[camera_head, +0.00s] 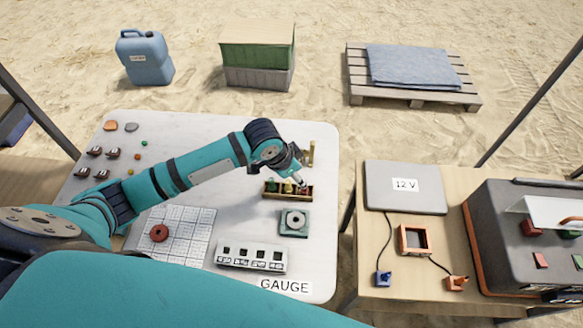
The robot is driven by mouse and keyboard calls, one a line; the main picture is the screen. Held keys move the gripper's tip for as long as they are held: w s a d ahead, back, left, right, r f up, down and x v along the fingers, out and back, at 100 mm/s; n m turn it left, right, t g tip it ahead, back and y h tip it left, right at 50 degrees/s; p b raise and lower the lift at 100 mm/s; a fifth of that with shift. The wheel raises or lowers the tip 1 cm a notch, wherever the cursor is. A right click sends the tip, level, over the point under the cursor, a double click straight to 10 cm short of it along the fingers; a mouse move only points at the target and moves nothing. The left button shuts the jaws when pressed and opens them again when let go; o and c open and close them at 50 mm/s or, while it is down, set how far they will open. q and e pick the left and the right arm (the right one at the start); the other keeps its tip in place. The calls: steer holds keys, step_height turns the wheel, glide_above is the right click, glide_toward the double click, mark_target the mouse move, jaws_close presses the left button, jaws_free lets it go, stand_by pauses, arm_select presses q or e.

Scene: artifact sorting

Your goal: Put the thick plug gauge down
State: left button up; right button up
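My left gripper (300,182) is over the wooden rack (273,196) on the white table, with its fingers pointing down at it. The fingers are small in the view, so I cannot tell whether they are open or shut. Several small upright pieces, greenish, reddish and yellow, stand in the rack. I cannot make out which is the thick plug gauge, or whether the gripper touches one. My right gripper is not in view.
In front of the rack are a green plate with a grey ring (294,222) and a white block with square holes (252,257), near the GAUGE label (285,286). A brass stand (309,153) is behind the gripper. A white grid (190,222) bears a red disc (159,233).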

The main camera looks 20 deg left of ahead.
arm_select(q)
steer(key=v, duration=0.5)
steer(key=shift+s+r, duration=0.1)
steer(key=shift+r, duration=0.15)
